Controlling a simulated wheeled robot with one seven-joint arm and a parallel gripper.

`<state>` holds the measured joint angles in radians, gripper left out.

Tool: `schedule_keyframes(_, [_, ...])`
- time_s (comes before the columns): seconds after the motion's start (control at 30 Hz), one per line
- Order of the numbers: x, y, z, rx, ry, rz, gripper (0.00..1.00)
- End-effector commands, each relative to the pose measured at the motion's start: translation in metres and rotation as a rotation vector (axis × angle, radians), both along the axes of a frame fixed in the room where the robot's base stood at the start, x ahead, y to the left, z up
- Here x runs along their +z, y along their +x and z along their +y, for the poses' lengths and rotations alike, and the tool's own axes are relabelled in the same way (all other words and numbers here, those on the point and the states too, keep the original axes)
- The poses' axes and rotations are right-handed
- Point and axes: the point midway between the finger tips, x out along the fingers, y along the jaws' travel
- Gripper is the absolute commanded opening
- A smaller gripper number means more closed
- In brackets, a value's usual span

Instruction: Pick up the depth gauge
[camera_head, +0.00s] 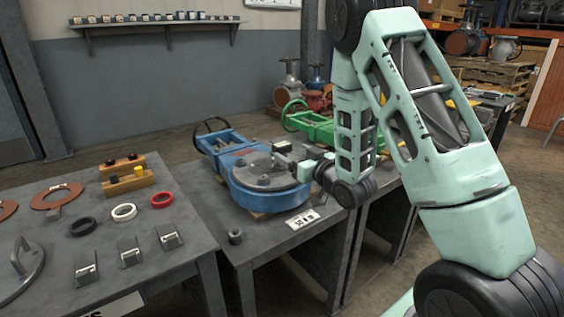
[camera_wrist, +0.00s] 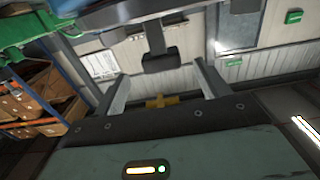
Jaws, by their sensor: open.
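My gripper (camera_head: 290,160) is at the right edge of the round grey plate (camera_head: 252,172) on a blue valve body, its jaws open. A small dark block (camera_head: 282,147), possibly the depth gauge, shows at the jaws; I cannot tell for sure. In the wrist view the two fingers of my gripper (camera_wrist: 163,87) stand apart. A dark T-shaped piece (camera_wrist: 160,61) shows near the gap between them, and I cannot tell whether it touches them.
The left table (camera_head: 180,262) holds rings, small metal blocks and a wooden block (camera_head: 126,180) with knobs. A dark nut-like piece (camera_head: 235,237) and a white marked card (camera_head: 302,219) lie on the middle table. A green valve (camera_head: 312,124) stands behind.

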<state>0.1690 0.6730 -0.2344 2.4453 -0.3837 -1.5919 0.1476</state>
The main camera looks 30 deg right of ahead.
Motion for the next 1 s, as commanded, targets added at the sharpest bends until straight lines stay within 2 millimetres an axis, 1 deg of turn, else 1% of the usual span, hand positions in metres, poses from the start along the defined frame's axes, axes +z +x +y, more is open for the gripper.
schedule_keyframes(0.17, [0.001,0.011,0.001,0.001,0.001,-0.001,0.75])
schedule_keyframes(0.4, [0.002,0.046,0.004,0.002,0.0,-0.002,0.75])
schedule_keyframes(0.5, [0.002,0.055,0.005,0.001,0.001,0.0,0.75])
schedule_keyframes(0.77, [0.002,0.058,0.004,0.0,0.001,0.001,0.75])
schedule_keyframes(0.8, [0.002,0.058,0.004,0.0,0.001,0.001,0.69])
schedule_keyframes(0.87, [0.002,0.058,0.004,0.0,0.001,0.0,0.52])
schedule_keyframes(0.9, [0.002,0.058,0.004,0.0,0.001,0.0,0.41])
schedule_keyframes(0.97, [0.002,0.058,0.004,0.0,0.001,0.0,0.24])
schedule_keyframes(1.0, [0.002,0.058,0.004,0.0,0.001,0.0,0.13])
